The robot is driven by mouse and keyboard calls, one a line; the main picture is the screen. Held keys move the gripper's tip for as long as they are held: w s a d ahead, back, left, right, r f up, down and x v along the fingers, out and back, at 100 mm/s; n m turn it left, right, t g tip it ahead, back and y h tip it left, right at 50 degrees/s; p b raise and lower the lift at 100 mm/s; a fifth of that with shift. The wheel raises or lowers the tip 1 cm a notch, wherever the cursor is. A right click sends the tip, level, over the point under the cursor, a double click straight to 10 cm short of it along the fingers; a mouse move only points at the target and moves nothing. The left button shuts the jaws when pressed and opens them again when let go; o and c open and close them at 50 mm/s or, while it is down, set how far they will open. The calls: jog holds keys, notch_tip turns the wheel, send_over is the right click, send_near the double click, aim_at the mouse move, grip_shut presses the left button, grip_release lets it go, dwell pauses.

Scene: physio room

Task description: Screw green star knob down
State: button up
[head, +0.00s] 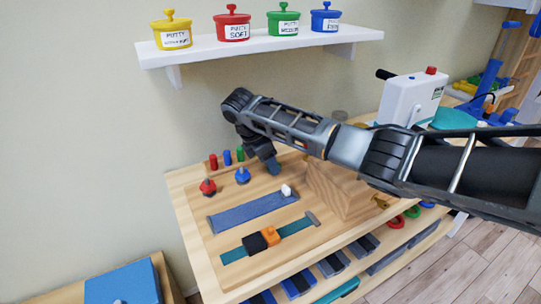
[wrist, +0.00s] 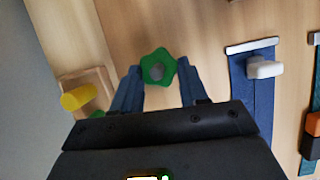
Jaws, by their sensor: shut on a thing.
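The green star knob (wrist: 158,68) shows in the wrist view between the two blue fingers of my gripper (wrist: 160,80). It has a grey round centre, and the fingers are shut on it from both sides. In the head view my gripper (head: 274,166) points down at the board, and the green knob is hidden behind the arm and fingers there. A red star knob (head: 208,187) and a blue star knob (head: 242,175) stand on the board to the left of my gripper. How far down the green knob sits cannot be told.
Red, blue and green pegs (head: 227,158) stand at the board's back edge. A blue strap (head: 250,211) and a teal strap with a buckle (head: 236,255) lie in front. A wooden block (head: 335,190) stands close to the right. Putty pots (head: 232,26) sit on a shelf above.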

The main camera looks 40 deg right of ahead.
jog(key=m, duration=0.2)
jog(key=m+g+p, duration=0.1)
jog(key=shift+w+r+m+y, duration=0.1)
jog(key=shift+w+m+y, duration=0.1)
jog(key=shift+m+y, duration=0.2)
jog(key=m, duration=0.1)
jog(key=m+g+y, duration=0.1)
jog(key=m, duration=0.2)
jog(key=shift+w+d+m+y+b, duration=0.15)
jog(key=shift+d+m+y+b, duration=0.1)
jog(key=shift+m+y+b, duration=0.1)
jog(key=m, duration=0.1)
jog(key=m+y+b, duration=0.1)
jog(key=m, duration=0.1)
jog(key=m+g+b, duration=0.1)
jog(key=shift+w+d+y, duration=0.1)
jog(key=shift+d+y, duration=0.15)
jog(key=m, duration=0.1)
jog(key=m+y, duration=0.1)
jog(key=m, duration=0.1)
jog(key=m+b, duration=0.1)
jog(key=shift+d+m+y, duration=0.25)
jog(key=shift+y, duration=0.05)
jog(key=shift+r, duration=0.1)
jog(key=o, duration=0.8)
jog(key=shift+o, duration=1.3)
